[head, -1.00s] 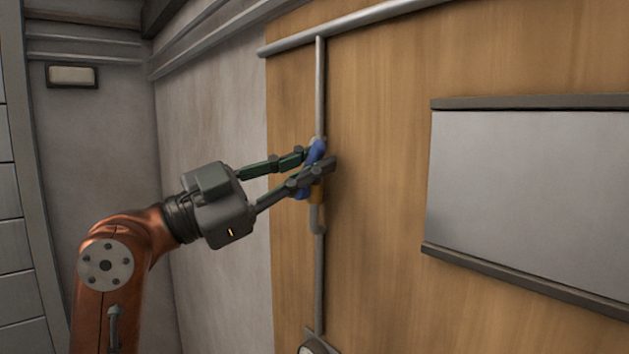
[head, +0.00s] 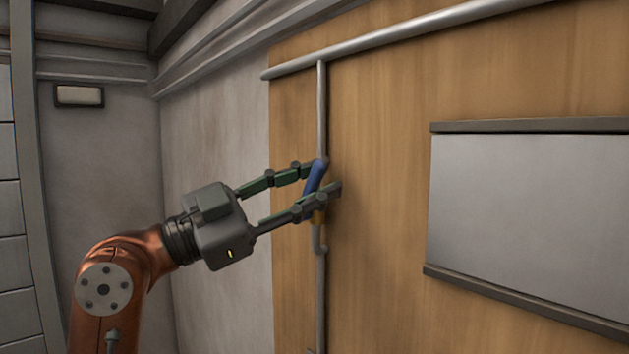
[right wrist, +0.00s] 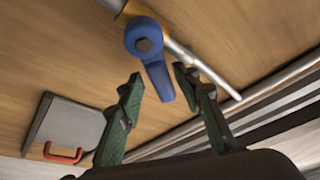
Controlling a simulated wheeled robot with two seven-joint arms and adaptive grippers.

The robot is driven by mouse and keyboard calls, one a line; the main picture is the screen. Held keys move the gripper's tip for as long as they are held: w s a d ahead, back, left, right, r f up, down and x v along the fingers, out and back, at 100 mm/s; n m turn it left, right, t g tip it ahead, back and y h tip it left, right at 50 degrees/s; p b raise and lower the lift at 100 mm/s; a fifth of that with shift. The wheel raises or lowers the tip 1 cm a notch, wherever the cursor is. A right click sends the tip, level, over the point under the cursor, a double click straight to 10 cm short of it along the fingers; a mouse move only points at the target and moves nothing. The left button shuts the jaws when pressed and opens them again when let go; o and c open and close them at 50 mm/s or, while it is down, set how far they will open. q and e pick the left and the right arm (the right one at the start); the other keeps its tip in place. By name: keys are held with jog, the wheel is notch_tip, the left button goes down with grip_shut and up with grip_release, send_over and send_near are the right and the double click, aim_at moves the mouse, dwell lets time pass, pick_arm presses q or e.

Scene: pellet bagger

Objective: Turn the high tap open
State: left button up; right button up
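The tap has a blue lever (head: 315,177) and a yellow body (head: 317,216) on a thin vertical pipe on the wooden wall. In the right wrist view the blue lever (right wrist: 158,75) hangs from its round hub, clear to see. My right gripper (head: 331,176) is at the tap, its two green fingers on either side of the lever. In the right wrist view the fingers (right wrist: 158,79) stand apart; a gap shows between the lever and the left finger, and the right finger is close to it. Contact cannot be told. My left gripper is not in view.
A thick horizontal pipe (head: 400,38) runs above the tap. A grey panel (head: 530,205) with dark rails is on the wall to the right. The wood around the tap is bare.

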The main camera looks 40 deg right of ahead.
jog(key=v, duration=0.7)
jog(key=shift+a, duration=0.35)
